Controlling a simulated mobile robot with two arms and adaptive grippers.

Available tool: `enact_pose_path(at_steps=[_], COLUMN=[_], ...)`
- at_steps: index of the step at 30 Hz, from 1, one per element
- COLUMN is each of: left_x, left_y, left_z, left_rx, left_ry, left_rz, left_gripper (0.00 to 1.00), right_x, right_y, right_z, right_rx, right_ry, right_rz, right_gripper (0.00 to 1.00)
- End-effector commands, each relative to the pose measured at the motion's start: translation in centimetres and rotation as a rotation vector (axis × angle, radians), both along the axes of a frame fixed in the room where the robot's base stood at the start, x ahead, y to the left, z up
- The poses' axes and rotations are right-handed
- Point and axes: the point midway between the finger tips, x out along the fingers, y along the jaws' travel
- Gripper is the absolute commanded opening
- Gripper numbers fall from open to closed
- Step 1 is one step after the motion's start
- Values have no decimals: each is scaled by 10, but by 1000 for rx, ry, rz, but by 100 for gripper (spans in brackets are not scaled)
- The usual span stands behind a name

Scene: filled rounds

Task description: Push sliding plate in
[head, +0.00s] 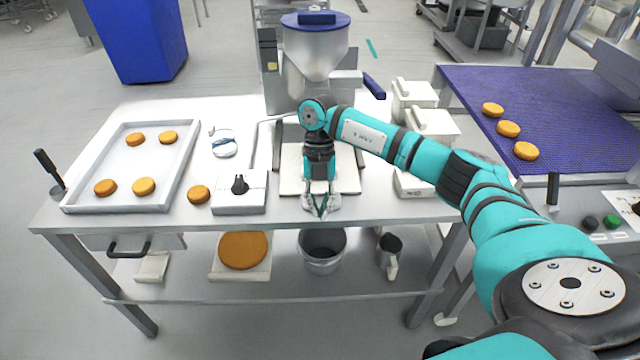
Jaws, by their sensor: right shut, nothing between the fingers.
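The sliding plate (346,180) is a flat, pale plate lying at the foot of the forming machine (316,62), which has a steel hopper with a blue lid. The plate reaches toward the front edge of the steel table. My right gripper (318,212) points down at the plate's front edge, near the table's edge. Its fingers are shut with nothing between them. Whether they touch the plate cannot be told. My right wrist and forearm hide the middle of the plate and part of the machine's base. My left gripper is not in view.
A tray (190,150) with several orange rounds stands on the left of the table. A loose round (199,194) and a grey box with a black knob (240,200) lie between tray and plate. White containers (432,126) stand right; a blue conveyor (570,110) is beyond.

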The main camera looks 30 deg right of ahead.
Motion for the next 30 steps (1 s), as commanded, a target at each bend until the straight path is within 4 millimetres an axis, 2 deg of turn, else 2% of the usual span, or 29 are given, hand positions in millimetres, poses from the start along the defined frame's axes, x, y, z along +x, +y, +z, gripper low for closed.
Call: enact_pose_path(at_steps=[4,7,13,20,30], left_x=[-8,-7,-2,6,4], left_y=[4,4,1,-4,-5], left_z=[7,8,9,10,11], left_rx=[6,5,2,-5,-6], left_ry=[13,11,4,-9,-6], left_rz=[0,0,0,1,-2], left_gripper=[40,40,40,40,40], right_x=[-11,5,20,24,23], right_y=[6,-2,-12,-15,-15], right_z=[-30,-32,-36,-38,-37], right_rx=[0,1,0,0,-1], right_ry=[5,-4,-3,-2,-3], right_rz=[0,-4,-2,0,1], right_gripper=[0,0,0,0,0])
